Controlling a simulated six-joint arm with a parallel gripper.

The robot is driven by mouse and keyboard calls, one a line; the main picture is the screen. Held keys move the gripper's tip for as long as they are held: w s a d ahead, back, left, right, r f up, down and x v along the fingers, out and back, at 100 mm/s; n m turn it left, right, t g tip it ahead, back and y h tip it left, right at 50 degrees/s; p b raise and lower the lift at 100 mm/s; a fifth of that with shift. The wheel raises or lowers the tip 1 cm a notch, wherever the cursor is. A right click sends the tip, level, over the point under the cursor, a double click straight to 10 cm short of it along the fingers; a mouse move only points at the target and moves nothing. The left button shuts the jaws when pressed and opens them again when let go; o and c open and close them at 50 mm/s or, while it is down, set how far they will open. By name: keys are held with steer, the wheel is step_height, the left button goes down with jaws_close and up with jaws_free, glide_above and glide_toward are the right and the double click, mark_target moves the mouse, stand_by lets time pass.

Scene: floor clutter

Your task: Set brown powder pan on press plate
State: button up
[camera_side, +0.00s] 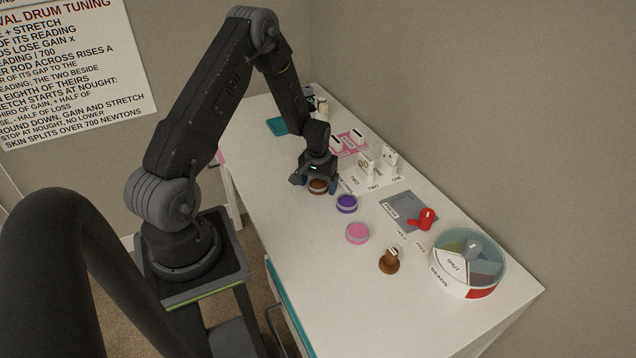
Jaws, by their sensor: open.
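The brown powder pan (318,187) is a small round pan on the white table. My gripper (319,186) is low over it, pointing down, with its open fingers at either side of the pan. Part of the pan is hidden under the gripper, and I cannot tell whether the fingers touch it. The press plate (401,205) is a flat grey square marked PRESS, to the right of the gripper. Nothing lies on its visible surface. A red lever (423,219) stands at its right corner.
A purple pan (346,204) and a pink pan (357,233) sit close by, between the gripper and a brown knobbed tool (389,262). A round sectored magazine (467,264) stands at front right. White labelled stands (365,168) are behind the gripper. A teal item (277,126) lies far left.

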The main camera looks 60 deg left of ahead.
mark_target(318, 184)
steer(key=d+r+m+t, duration=0.1)
steer(key=d+r, duration=0.2)
steer(key=r, duration=0.7)
steer(key=d+r+m, duration=0.1)
steer(key=d+r, duration=0.2)
steer(key=r, duration=0.7)
steer(key=s+d+r+m+t, duration=0.2)
steer(key=s+d+r, duration=0.5)
steer(key=s+d, duration=0.1)
steer(key=s+d+r+m+t, duration=0.2)
steer(key=s+d+r+m, duration=0.1)
steer(key=s+d+r, duration=0.4)
steer(key=d, duration=0.3)
steer(key=shift+s+d+r+m, duration=0.25)
steer(key=shift+s+r+m, duration=0.05)
steer(key=shift+s, duration=0.1)
steer(key=shift+o, duration=0.4)
steer(key=shift+s+d+t, duration=0.2)
steer(key=shift+s+t, duration=0.1)
steer(key=shift+s, duration=0.1)
steer(key=shift+w, duration=0.1)
